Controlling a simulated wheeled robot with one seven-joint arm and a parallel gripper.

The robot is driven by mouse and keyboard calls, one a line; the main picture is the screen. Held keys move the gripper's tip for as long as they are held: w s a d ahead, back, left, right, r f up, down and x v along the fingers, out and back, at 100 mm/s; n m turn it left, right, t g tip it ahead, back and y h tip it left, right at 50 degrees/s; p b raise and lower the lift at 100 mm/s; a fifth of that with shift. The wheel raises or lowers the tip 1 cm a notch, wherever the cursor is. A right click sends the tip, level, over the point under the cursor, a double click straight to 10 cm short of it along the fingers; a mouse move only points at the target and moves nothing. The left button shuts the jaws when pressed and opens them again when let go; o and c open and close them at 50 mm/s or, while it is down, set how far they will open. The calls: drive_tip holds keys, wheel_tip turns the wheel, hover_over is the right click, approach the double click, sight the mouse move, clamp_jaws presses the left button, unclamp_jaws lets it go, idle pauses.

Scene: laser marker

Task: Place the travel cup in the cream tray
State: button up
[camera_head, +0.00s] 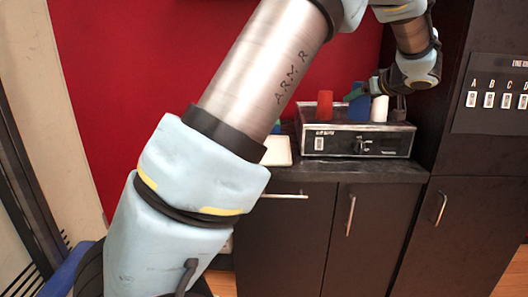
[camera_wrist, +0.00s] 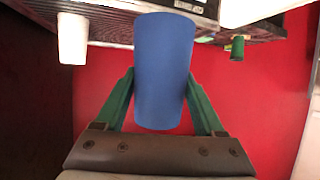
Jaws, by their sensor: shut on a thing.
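The travel cup appears to be the plain blue cylinder (camera_wrist: 163,65), held between the two green fingers of my gripper (camera_wrist: 163,92) in the wrist view. The fingers touch its sides and are shut on it. In the head view the blue cup (camera_head: 358,106) is at the dark metal unit on the counter; I cannot tell whether it touches the unit's top. The cream tray (camera_head: 279,151) lies on the counter left of that unit, partly hidden by my arm. A pale tray edge also shows at the upper right of the wrist view (camera_wrist: 250,9).
A red cup (camera_head: 324,105) and a white cup (camera_head: 379,109) stand on the dark unit (camera_head: 335,142), on either side of the blue cup. A dark green object (camera_wrist: 237,47) shows in the wrist view. The red wall is behind; a tall dark cabinet (camera_head: 480,190) bounds the right.

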drive_tip(key=s+a+f+n+g+y, duration=0.1)
drive_tip(key=s+a+f+n+y, duration=0.1)
drive_tip(key=a+f, duration=1)
drive_tip(key=s+a+f+n+g+y, duration=0.2)
drive_tip(key=s+a+f+n+y, duration=0.1)
drive_tip(key=a+f, duration=1)
drive_tip(key=s+a+f+n+g+y, duration=0.2)
drive_tip(key=a+f+n+y, duration=0.1)
drive_tip(key=a+f, duration=0.9)
drive_tip(key=a+n, duration=0.1)
drive_tip(key=a, duration=0.4)
drive_tip(key=shift+s+a+f, duration=0.25)
drive_tip(key=shift+s+f, duration=0.05)
